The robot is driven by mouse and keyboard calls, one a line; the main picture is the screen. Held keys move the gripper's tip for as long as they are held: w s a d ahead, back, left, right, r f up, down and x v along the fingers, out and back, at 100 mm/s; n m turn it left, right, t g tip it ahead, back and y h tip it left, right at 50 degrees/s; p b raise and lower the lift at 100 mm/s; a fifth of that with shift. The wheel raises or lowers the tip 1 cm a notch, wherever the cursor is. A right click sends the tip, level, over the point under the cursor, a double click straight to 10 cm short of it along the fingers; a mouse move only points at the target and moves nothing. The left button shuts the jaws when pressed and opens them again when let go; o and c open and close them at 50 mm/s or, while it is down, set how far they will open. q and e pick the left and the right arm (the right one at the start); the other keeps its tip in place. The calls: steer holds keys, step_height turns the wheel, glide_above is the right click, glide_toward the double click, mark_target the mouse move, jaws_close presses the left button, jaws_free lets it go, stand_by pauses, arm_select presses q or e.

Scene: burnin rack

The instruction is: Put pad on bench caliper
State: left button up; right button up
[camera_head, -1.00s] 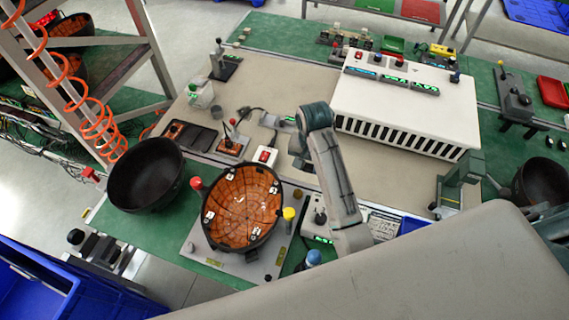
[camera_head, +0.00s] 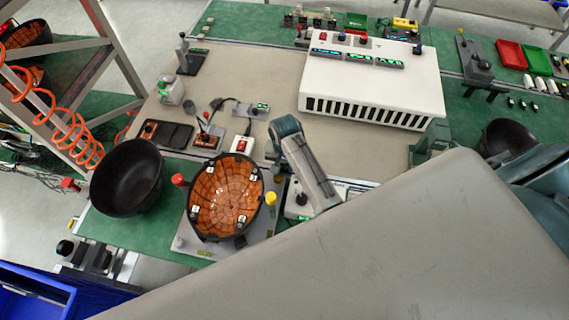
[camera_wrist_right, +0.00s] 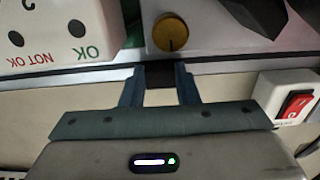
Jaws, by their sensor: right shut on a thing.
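My right gripper (camera_wrist_right: 160,78) shows in the right wrist view with its two blue-grey fingers closed around a small dark piece (camera_wrist_right: 159,70), which looks like the pad. In the head view my right arm reaches in from the lower right, and its gripper (camera_head: 275,154) is over the bench beside the orange-lined bowl; the pad is too small to tell there. I cannot tell for sure which device is the bench caliper; a grey stand with an upright lever (camera_head: 188,62) is at the bench's back left. My left gripper is not in view.
A black bowl (camera_head: 126,178) and an orange-lined bowl on a fixture (camera_head: 226,198) stand at the front left. A white slotted box (camera_head: 375,85) fills the back right. A red-switch box (camera_head: 241,146) is close to my gripper.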

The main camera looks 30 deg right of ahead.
steer(key=shift+f, duration=0.15)
steer(key=o, duration=0.9)
steer(key=shift+o, duration=0.2)
